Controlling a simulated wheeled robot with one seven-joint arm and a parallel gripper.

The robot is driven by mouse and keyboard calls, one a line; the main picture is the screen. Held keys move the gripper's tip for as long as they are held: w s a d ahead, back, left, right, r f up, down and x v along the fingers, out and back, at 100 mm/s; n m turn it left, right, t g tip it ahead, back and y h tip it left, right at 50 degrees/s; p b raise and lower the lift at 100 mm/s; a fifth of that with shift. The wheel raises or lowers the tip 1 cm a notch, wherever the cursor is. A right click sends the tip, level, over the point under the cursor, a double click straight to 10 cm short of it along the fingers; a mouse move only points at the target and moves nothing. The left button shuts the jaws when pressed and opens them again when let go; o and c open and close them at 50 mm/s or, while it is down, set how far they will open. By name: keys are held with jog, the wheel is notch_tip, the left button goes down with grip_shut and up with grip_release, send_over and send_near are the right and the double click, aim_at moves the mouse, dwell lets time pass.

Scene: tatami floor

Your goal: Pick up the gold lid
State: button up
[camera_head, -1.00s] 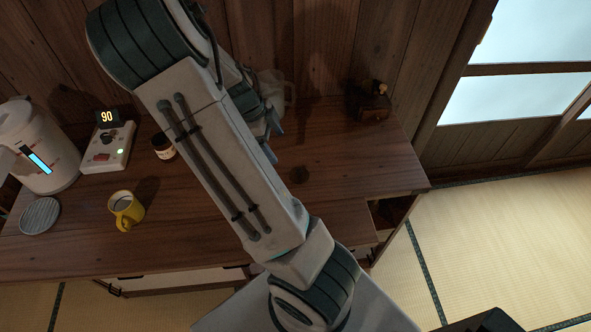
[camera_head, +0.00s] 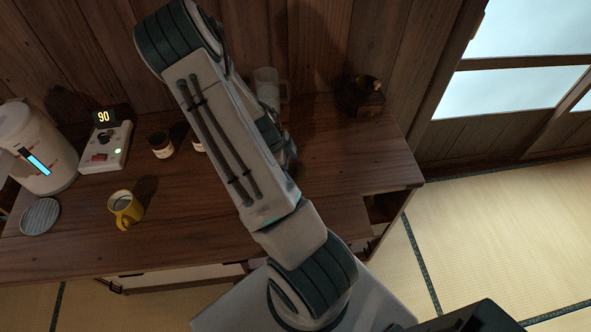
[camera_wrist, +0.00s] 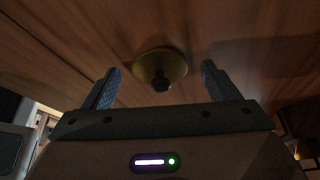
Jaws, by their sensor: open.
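The gold lid (camera_wrist: 150,66), a round disc with a dark knob, lies on the wooden desk in the wrist view. It sits between and just beyond the fingertips of my gripper (camera_wrist: 160,80). The gripper is open, with a finger on each side and nothing held. The lid's edges do not appear to touch either finger. In the head view my arm hides the lid and most of the gripper.

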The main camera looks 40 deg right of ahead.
jog(key=shift+f, duration=0.1)
jog(key=c, duration=1.1)
jog(key=shift+o, duration=0.2)
